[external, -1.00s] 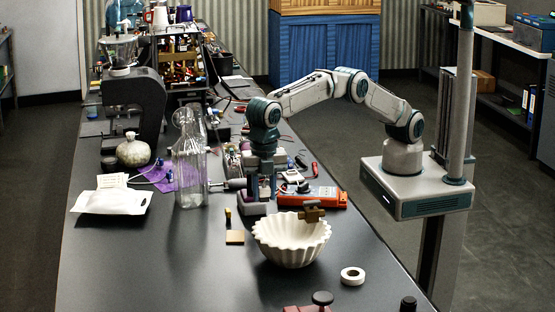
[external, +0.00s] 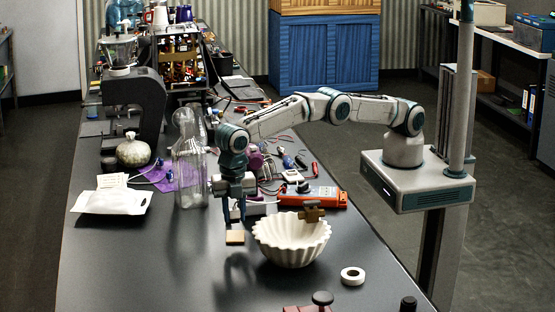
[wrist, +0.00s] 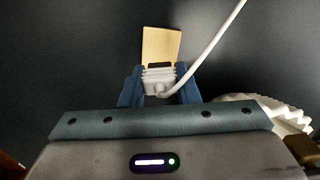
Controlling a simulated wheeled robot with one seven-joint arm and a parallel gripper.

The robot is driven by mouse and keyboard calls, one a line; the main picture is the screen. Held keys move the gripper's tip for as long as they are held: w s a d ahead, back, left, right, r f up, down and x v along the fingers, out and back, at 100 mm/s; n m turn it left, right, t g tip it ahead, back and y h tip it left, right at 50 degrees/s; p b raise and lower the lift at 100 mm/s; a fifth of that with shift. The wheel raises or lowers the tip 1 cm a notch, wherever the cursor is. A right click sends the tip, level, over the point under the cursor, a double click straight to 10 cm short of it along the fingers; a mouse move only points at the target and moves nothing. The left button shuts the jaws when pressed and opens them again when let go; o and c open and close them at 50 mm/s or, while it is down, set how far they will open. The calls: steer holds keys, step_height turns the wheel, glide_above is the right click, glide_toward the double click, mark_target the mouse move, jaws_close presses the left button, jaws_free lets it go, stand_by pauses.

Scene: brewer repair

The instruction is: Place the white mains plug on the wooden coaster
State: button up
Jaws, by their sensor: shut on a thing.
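The white mains plug (wrist: 158,80) is between the fingers of my gripper (wrist: 159,88) in the wrist view, with its white cord running up and to the right. My gripper is shut on it. The wooden coaster (wrist: 161,46) shows just beyond the plug in the wrist view, partly covered by it. In the external view my gripper (external: 235,216) points down just above and behind the coaster (external: 235,238), which lies flat on the dark bench. The plug is hard to make out in the external view.
A white fluted bowl (external: 290,240) with a brown piece on its rim stands right of the coaster. A glass bottle (external: 189,165) stands to the left. An orange meter (external: 312,197) lies behind the bowl. The bench front left is clear.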

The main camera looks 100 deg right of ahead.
mark_target(235, 218)
steer(key=shift+f+p, duration=0.4)
steer(key=shift+f, duration=1.55)
steer(key=shift+f, duration=0.15)
steer(key=o, duration=1)
steer(key=shift+c, duration=0.2)
step_height(235, 218, up, 12)
steer(key=shift+r+p, duration=0.2)
steer(key=shift+p, duration=0.55)
